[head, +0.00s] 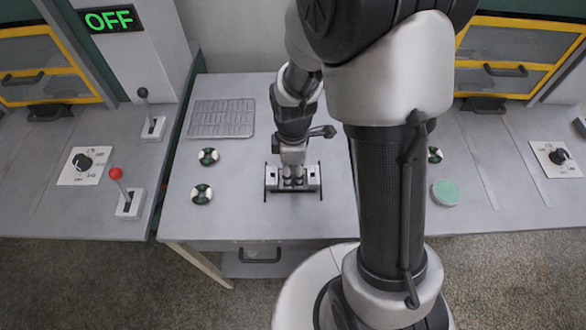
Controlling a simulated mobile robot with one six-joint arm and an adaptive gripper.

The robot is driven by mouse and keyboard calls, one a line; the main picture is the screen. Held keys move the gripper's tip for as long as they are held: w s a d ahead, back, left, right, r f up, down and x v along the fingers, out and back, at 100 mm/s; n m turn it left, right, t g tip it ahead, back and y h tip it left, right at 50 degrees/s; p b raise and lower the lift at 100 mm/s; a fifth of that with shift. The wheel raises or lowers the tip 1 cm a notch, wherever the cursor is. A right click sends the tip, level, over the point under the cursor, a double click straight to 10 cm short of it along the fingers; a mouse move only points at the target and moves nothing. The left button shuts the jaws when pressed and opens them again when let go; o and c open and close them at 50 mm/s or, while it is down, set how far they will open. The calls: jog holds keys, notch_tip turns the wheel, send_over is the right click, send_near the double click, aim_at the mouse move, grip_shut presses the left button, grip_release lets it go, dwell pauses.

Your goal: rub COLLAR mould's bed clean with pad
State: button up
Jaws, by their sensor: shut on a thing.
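My gripper (293,178) points down over the middle of the centre table, its fingers closed at a grey metal block (312,178) with dark bars at both ends. The fingers hide the block's middle, and I cannot tell whether it rests on the table or is just above it. A round disc with a pale green top (446,192), which looks like the pad, lies to the right beyond my arm, apart from the gripper. No COLLAR label can be read, and no mould bed shows clearly.
A grey slotted tray (221,119) lies at the table's back left. Dark-and-white rings lie at left (208,156), (203,194) and right (435,155). A red-knobbed lever (117,174) stands left. Yellow-framed doors stand on both sides. A sign (109,19) reads OFF.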

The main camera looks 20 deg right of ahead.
jog(key=shift+f+b, duration=0.3)
jog(key=shift+f, duration=0.1)
dwell(0.3)
jog(key=shift+s+a+r, duration=0.1)
jog(key=shift+s+a, duration=0.4)
jog(key=shift+a, duration=0.15)
jog(key=shift+w+d, duration=0.25)
jog(key=shift+w, duration=0.4)
jog(key=shift+w+d, duration=0.2)
jog(key=shift+w, duration=0.45)
jog(key=shift+s, duration=0.15)
